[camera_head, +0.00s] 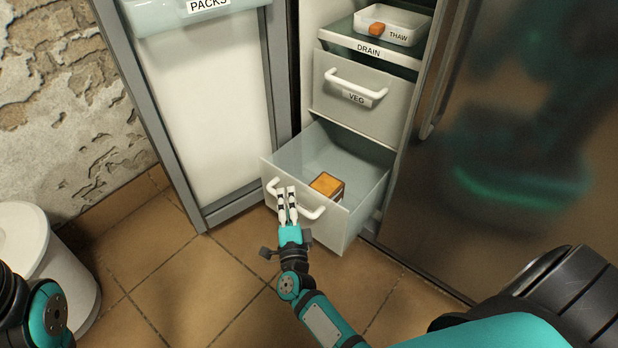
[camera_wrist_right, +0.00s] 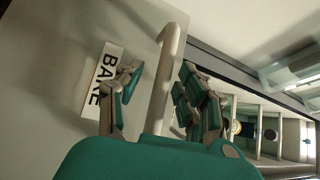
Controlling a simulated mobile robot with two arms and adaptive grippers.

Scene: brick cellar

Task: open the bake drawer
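The bake drawer (camera_head: 335,229) is the lowest drawer of the unit in the head view. It stands pulled out, with its inside showing. Its white bar handle (camera_head: 312,213) also shows in the right wrist view (camera_wrist_right: 166,70), beside the BAKE label (camera_wrist_right: 102,80). My right gripper (camera_head: 287,190) is at the handle's left part. In the right wrist view its fingers (camera_wrist_right: 158,88) stand apart on either side of the bar, with a visible gap, so it is open around the handle. An orange-brown block (camera_head: 327,185) lies in the drawer. My left gripper is out of view.
Above are the shut VEG drawer (camera_head: 362,95) and the DRAIN shelf (camera_head: 372,46) with a THAW tray (camera_head: 403,35). An open door (camera_head: 205,105) stands left of the drawer. A white bin (camera_head: 65,270) is at the far left. Tiled floor is clear in front.

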